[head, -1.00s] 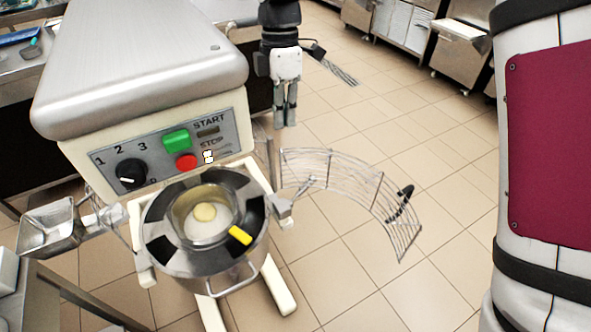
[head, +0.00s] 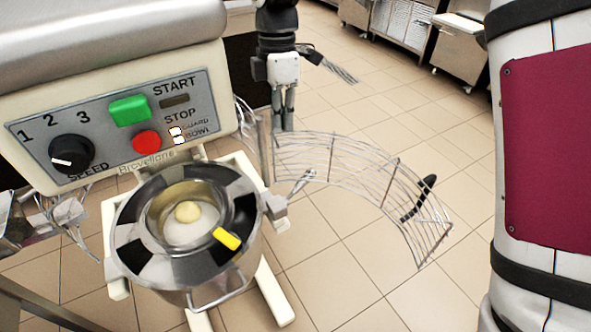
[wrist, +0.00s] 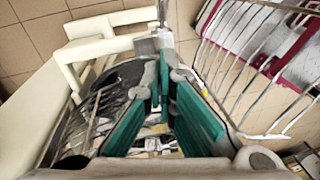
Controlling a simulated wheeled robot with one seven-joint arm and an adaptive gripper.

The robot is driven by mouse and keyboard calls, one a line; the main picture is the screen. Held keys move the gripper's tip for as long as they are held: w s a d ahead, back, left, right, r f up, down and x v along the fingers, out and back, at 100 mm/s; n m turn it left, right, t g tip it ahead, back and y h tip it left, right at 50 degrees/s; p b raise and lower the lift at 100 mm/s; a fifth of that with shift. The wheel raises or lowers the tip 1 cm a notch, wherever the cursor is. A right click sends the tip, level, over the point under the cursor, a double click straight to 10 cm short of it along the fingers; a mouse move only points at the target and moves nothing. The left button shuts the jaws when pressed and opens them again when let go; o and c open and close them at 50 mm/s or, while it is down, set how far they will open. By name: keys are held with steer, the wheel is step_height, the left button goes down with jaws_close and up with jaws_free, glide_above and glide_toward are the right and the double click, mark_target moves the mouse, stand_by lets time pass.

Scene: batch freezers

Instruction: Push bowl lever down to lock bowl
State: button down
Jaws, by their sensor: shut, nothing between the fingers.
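The mixer's steel bowl (head: 228,280) sits in the cream frame below the control panel, with a pale yellow lump inside. A short metal lever (head: 299,186) sticks up and outward from the bracket at the bowl's right side; I take it for the bowl lever. My gripper (head: 283,122) points down behind the wire guard, above and behind the lever and apart from it. It is shut and empty. In the wrist view, the teal-padded fingers of my gripper (wrist: 163,85) point toward the cream frame and a metal bracket (wrist: 148,42); the lever is hard to make out there.
The curved wire guard (head: 345,170) is swung out to the right of the bowl, between the head camera and my gripper. The panel (head: 110,120) has a green button, a red button and a dark knob. Tiled floor (head: 350,265) is free at the right.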

stand_by(0.3)
steer(key=b, duration=0.1)
glide_above(298, 187)
steer(key=w, duration=0.2)
steer(key=shift+f, duration=6.4)
steer(key=shift+s+a, duration=0.2)
steer(key=shift+a, duration=0.2)
steer(key=shift+w+d, duration=0.1)
steer(key=shift+d, duration=0.05)
steer(key=shift+d+f+y, duration=0.1)
steer(key=shift+y, duration=0.3)
steer(key=shift+w+d, duration=0.1)
steer(key=w+d+f+n+g+y+b, duration=0.1)
steer(key=w+d+f+g+y+b, duration=0.2)
steer(key=f+g+y+b, duration=0.4)
steer(key=shift+w+d+f+y+b, duration=0.15)
steer(key=shift+d+f+y+b, duration=0.35)
steer(key=shift+d+y, duration=0.45)
